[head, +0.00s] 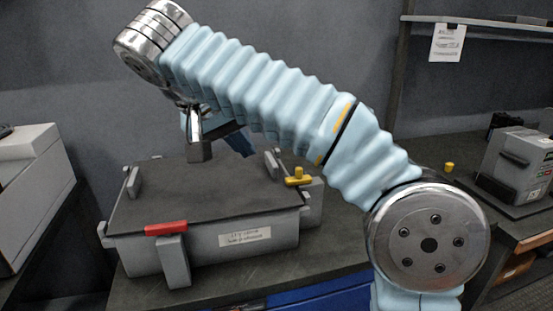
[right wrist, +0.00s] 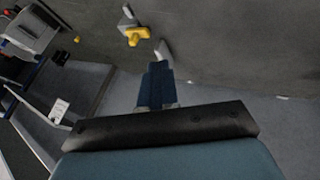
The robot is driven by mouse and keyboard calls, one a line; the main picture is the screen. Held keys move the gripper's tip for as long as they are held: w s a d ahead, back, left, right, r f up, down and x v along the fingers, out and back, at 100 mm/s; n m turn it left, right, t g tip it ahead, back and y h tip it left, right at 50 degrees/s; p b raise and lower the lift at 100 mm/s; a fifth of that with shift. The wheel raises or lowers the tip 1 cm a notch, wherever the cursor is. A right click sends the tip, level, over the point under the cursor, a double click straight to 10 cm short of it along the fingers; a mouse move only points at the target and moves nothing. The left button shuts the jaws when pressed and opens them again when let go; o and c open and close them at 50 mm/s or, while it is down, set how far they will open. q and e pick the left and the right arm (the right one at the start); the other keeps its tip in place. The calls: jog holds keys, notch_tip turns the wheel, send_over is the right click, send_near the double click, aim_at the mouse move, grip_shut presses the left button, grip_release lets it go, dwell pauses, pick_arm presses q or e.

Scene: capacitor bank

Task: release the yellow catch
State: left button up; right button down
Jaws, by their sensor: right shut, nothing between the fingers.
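The yellow catch (head: 298,177) is at the right side of a grey box with a dark lid (head: 215,190). In the right wrist view the yellow catch (right wrist: 137,36) is beyond my fingertips and slightly left. My right gripper (head: 246,149) hangs over the lid's back part, left of the yellow catch and apart from it. Its blue fingers (right wrist: 157,75) are shut and empty, and a grey lever (right wrist: 163,52) shows just past their tips. My right arm's sleeve passes above the box. My left gripper is not in view.
A red catch (head: 166,229) with a grey lever sits on the box's front. Another grey lever (head: 133,182) is at the left. The box stands on a dark bench top (head: 205,292). A grey device (head: 520,165) stands on the right-hand bench, and a grey cabinet (head: 25,190) at the left.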

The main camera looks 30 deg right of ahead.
send_near(286, 188)
jog(key=w+f, duration=0.1)
jog(key=w+d+f+b, duration=0.1)
jog(key=w+f, duration=0.1)
jog(key=shift+w+d, duration=0.2)
jog(key=shift+w, duration=0.05)
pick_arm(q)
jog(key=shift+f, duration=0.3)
pick_arm(e)
jog(key=shift+s+d, duration=0.25)
jog(key=shift+d, duration=0.75)
jog(key=shift+s+d, duration=0.2)
jog(key=shift+d, duration=0.75)
